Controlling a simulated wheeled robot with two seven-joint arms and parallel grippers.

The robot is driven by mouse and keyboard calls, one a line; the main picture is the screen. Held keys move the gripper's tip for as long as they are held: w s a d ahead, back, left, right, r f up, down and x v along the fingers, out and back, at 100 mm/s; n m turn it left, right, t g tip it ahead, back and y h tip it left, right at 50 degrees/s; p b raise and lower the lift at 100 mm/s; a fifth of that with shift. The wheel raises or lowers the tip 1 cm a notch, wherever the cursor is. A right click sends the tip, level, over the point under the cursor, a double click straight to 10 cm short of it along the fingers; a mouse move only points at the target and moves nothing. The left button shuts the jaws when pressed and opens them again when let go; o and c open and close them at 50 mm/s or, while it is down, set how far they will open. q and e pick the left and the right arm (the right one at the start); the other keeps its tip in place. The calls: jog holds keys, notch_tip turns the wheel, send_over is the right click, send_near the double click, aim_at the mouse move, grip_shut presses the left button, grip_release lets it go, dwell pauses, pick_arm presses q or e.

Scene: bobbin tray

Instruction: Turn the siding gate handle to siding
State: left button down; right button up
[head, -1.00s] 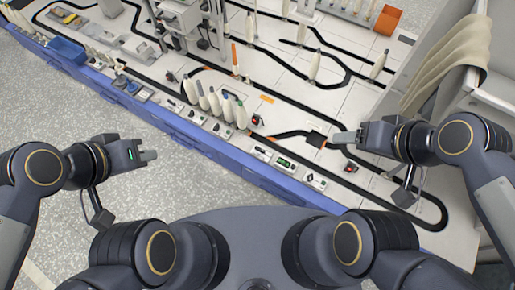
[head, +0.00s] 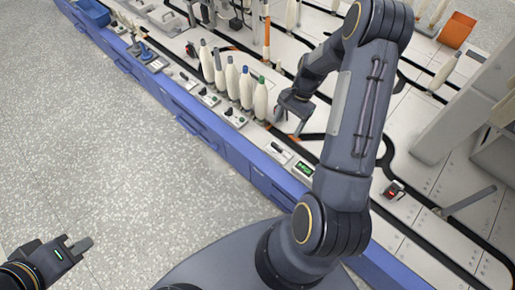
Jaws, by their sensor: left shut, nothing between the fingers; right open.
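My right gripper (head: 290,115) is open and points down over the black track, just right of the row of upright bobbins. A small dark part with a bit of red (head: 279,114) lies at its fingertips; I cannot tell whether they touch it. Small control panels line the front edge: a panel with a dark knob (head: 235,117), a panel with a dark switch (head: 278,150) and a green display (head: 304,169). I cannot tell which part is the siding gate handle, and my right arm hides some of the deck. My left gripper (head: 80,248) is shut and empty over the floor.
Several cream bobbins (head: 246,88) stand close to my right gripper. A red-and-black device (head: 394,190) sits by the track on the right. A blue bin (head: 92,13) is at the far left and an orange box (head: 457,30) at the far right. The speckled floor (head: 110,150) is clear.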

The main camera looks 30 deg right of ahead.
aim_at(277, 145)
jog(key=b+x, duration=0.1)
jog(key=x, duration=0.3)
jog(key=b+x, duration=0.2)
jog(key=x, duration=0.3)
jog(key=shift+w+f, duration=0.2)
jog(key=shift+f, duration=0.1)
jog(key=c, duration=1)
